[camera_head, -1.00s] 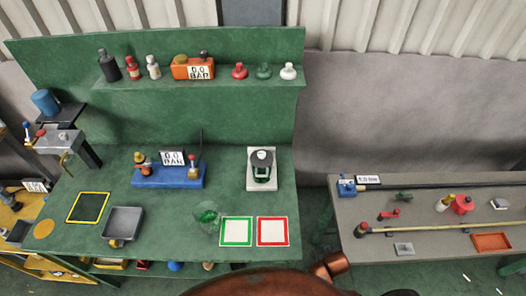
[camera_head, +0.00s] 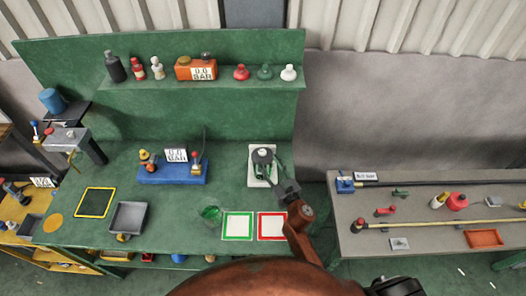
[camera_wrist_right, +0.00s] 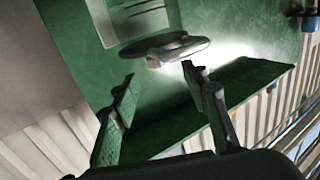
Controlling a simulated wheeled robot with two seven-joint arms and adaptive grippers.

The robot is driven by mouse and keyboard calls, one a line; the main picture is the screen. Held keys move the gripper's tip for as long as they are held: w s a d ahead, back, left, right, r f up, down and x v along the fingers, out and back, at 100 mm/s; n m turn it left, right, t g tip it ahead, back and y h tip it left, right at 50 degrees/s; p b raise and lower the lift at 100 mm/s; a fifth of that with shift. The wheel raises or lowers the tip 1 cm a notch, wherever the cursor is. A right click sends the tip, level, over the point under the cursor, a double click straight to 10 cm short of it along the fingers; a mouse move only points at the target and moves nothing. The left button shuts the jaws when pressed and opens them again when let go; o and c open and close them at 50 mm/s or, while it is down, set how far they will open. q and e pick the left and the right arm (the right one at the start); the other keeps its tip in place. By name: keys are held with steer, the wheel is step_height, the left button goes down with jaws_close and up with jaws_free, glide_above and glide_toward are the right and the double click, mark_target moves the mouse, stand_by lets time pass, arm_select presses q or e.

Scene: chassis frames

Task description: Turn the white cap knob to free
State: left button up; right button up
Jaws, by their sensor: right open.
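A fixture with a pale base plate (camera_head: 254,180) stands on the right part of the green bench, with a round grey-topped knob (camera_head: 262,154) on it. My right gripper (camera_head: 271,172) is at the fixture's front right and covers part of it. In the right wrist view my right gripper (camera_wrist_right: 158,73) is open, its two fingers apart and empty. A round grey disc-like knob (camera_wrist_right: 180,48) lies just beyond the fingertips; contact cannot be told. A white cap (camera_head: 288,73) sits at the right end of the shelf, away from the gripper. My left gripper is not in view.
A green-framed square (camera_head: 238,226) and a red-framed square (camera_head: 272,226) lie in front of the fixture, the red one partly behind my arm. A blue-based unit (camera_head: 172,172) stands to the left. A grey table (camera_head: 420,225) is at the right.

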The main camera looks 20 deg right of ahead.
mark_target(264, 154)
steer(key=w, duration=0.4)
steer(key=w+a, duration=0.1)
steer(key=w, duration=0.2)
jaws_close()
stand_by(0.5)
